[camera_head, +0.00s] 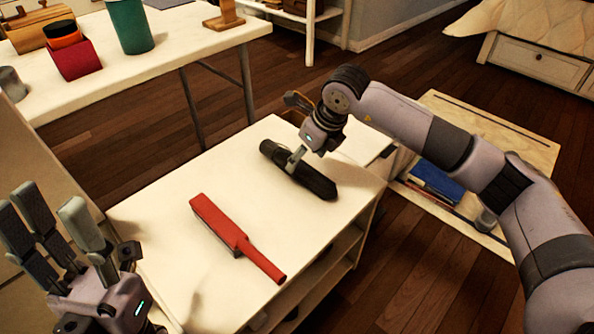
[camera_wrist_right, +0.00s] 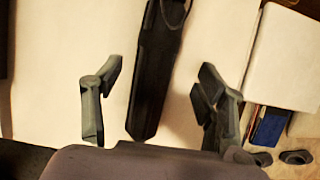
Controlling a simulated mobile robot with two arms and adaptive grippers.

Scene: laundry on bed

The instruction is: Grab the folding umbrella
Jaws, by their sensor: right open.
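The folding umbrella (camera_head: 318,181) is black and lies slantwise on the white top of a low shelf unit (camera_head: 160,215). My right gripper (camera_head: 296,160) is over the middle of the umbrella, with one finger seen against it; whether it touches cannot be told in the head view. In the right wrist view the umbrella (camera_wrist_right: 152,75) runs between the two spread fingers (camera_wrist_right: 158,82), with clear gaps on both sides. The right gripper is open and empty. My left gripper (camera_head: 62,222) is open and empty at the lower left.
A red long-handled object (camera_head: 222,227) lies on the same top, nearer and to the left of the umbrella. A white table (camera_head: 190,48) with a green cylinder (camera_head: 130,25) and a red box (camera_head: 75,60) stands behind. Blue books (camera_head: 435,182) sit low at the right.

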